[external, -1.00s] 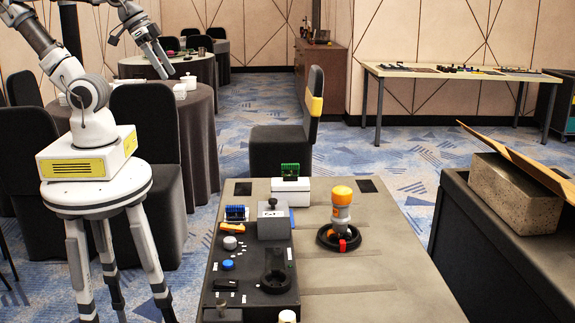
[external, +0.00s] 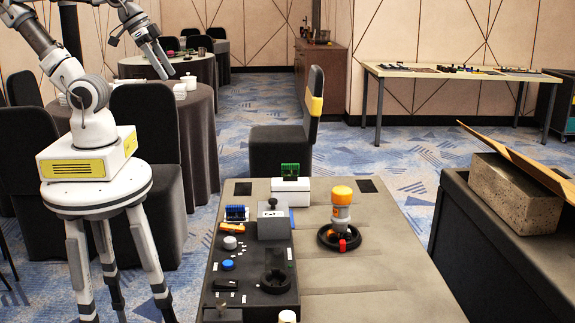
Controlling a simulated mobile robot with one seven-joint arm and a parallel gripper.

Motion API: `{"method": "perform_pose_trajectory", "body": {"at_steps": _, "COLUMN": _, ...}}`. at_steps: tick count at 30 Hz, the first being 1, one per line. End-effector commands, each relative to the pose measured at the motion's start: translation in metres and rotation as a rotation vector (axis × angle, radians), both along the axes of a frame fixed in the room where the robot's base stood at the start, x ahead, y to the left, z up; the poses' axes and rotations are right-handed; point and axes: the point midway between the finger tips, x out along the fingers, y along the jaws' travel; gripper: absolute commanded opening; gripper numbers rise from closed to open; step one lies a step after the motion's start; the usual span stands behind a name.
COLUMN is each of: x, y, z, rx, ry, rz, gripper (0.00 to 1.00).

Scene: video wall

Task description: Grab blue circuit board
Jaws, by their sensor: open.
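The blue circuit board (external: 236,213) stands at the far left end of the black control panel (external: 262,260) on the grey table. It is small in the picture. My gripper (external: 150,52) is at the upper left, high up and well to the left of the board. It is open, with nothing seen in it, and touches nothing on the table.
A green circuit board (external: 290,171) stands on a white box behind the panel. An orange-topped white device (external: 342,203) stands on a black ring at right. An orange tool (external: 231,227) lies just before the blue board. Bare tabletop (external: 390,275) is at right.

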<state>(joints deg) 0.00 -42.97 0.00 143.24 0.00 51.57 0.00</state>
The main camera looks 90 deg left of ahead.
Motion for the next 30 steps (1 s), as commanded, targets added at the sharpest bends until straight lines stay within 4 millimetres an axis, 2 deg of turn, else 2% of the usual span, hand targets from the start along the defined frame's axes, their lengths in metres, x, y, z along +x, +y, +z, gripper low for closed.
{"method": "perform_pose_trajectory", "body": {"at_steps": 14, "x": 0.000, "y": 0.000, "z": 0.000, "rx": 0.000, "ry": 0.000, "rz": 0.000, "gripper": 0.96}}
{"method": "perform_pose_trajectory", "body": {"at_steps": 15, "x": 0.000, "y": 0.000, "z": 0.000, "rx": 0.000, "ry": 0.000, "rz": 0.000, "gripper": 1.00}}
{"method": "perform_pose_trajectory", "body": {"at_steps": 23, "x": 0.001, "y": 0.000, "z": -0.001, "rx": -0.003, "ry": 0.006, "rz": 0.005, "gripper": 1.00}}
{"method": "perform_pose_trajectory", "body": {"at_steps": 26, "x": 0.005, "y": 0.001, "z": -0.007, "rx": -0.022, "ry": 0.040, "rz": 0.032, "gripper": 1.00}}
{"method": "perform_pose_trajectory", "body": {"at_steps": 30, "x": 0.017, "y": 0.002, "z": -0.025, "rx": -0.085, "ry": 0.143, "rz": 0.117, "gripper": 1.00}}
